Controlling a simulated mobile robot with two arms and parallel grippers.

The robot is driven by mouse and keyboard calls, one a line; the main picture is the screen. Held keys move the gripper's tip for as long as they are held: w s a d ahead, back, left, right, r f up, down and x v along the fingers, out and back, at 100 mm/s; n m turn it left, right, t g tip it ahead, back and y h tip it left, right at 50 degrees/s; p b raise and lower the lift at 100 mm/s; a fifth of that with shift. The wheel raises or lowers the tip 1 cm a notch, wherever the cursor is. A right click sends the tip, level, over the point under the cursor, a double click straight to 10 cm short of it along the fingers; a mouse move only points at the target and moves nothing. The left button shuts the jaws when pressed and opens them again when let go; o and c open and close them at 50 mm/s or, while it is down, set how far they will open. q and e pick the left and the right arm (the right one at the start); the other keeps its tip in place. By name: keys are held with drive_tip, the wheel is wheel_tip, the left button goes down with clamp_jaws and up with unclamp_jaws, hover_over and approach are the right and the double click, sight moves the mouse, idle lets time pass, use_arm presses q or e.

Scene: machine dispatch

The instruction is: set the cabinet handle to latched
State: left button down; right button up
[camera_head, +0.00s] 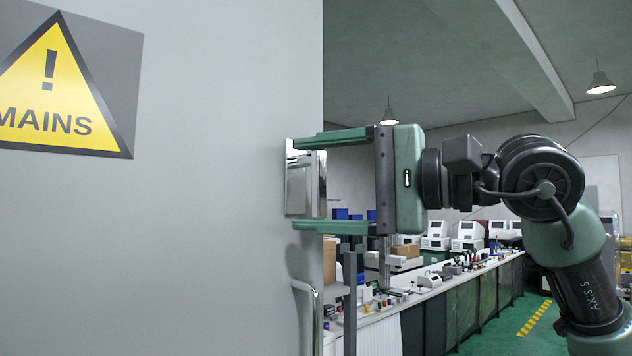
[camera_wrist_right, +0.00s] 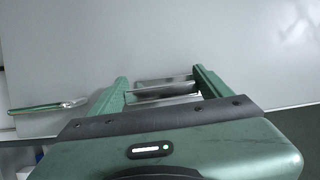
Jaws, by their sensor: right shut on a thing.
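The grey cabinet (camera_head: 200,230) fills the left of the head view. The cabinet handle (camera_head: 297,190) is a shiny metal piece near its right edge. My right gripper (camera_head: 306,183) reaches it from the right, with one green finger above and one below. It is shut on the handle. In the right wrist view the handle (camera_wrist_right: 160,90) lies across between the two fingers of the gripper (camera_wrist_right: 163,85). The fingers hide parts of the handle, and I cannot tell its exact angle. My left gripper is not in view.
A curved metal bar (camera_head: 316,318) sits on the cabinet edge below the gripper. A yellow MAINS warning sign (camera_head: 55,80) is at upper left. Behind, a long bench (camera_head: 440,300) carries machines and boxes. Green floor (camera_head: 500,325) shows at lower right.

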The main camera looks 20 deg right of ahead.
drive_tip(key=o, duration=2.1)
drive_tip(key=shift+c, duration=0.2)
drive_tip(key=shift+s+d+b, duration=0.3)
drive_tip(key=shift+d, duration=0.05)
drive_tip(key=b+v, duration=0.2)
drive_tip(key=v, duration=0.5)
